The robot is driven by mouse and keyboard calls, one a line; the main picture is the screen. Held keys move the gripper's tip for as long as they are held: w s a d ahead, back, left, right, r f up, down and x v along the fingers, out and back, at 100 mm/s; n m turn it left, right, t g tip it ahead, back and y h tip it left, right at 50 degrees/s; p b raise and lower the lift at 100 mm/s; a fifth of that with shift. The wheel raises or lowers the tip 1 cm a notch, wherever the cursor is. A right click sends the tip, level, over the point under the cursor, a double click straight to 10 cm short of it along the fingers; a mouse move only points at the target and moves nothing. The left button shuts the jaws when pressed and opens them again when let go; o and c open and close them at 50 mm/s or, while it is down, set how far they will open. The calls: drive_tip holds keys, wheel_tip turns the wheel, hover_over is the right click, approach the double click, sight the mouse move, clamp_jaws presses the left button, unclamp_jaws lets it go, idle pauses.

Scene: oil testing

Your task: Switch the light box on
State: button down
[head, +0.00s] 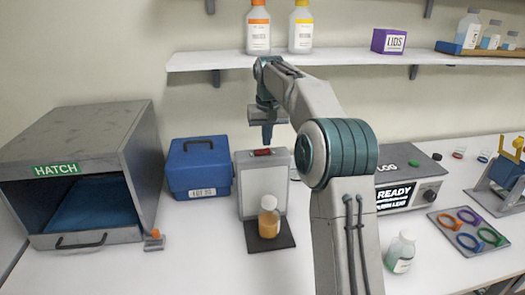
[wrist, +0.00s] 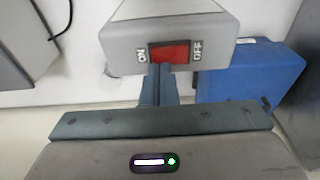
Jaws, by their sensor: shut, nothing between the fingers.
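The light box (head: 263,185) is a pale grey upright box with a light grey front panel that shows no clear glow. Its red rocker switch (head: 262,152) is on the top; in the wrist view the switch (wrist: 169,52) lies between the printed words ON at left and OFF at right. My gripper (head: 267,141) is shut and empty, pointing down just above the switch. In the wrist view its fingertips (wrist: 159,68) are at the switch's edge, nearer the ON end. I cannot tell whether they touch it. Which way the rocker is tipped is unclear.
An amber bottle (head: 269,217) stands on the dark mat (head: 285,240) before the light box. A blue case (head: 199,170) is close on its left, and a grey hatch (head: 80,165) is farther left. A shelf (head: 350,60) with bottles runs above the bench.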

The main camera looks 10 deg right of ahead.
sight(267, 151)
drive_tip(key=shift+f+b, duration=0.55)
drive_tip(key=shift+f, duration=0.35)
idle(0.7)
drive_tip(key=shift+r, duration=0.1)
wheel_tip(267, 151, up, 7)
drive_tip(key=p, duration=0.7)
drive_tip(key=s+f+t+b, duration=0.1)
drive_tip(key=s+f+b, duration=0.15)
drive_tip(key=s, duration=2.55)
drive_tip(key=s+f+t+b, duration=0.1)
drive_tip(key=s+f, duration=0.6)
drive_tip(key=s, duration=0.3)
drive_tip(key=shift+s+f, duration=0.15)
drive_tip(key=shift+s, duration=0.25)
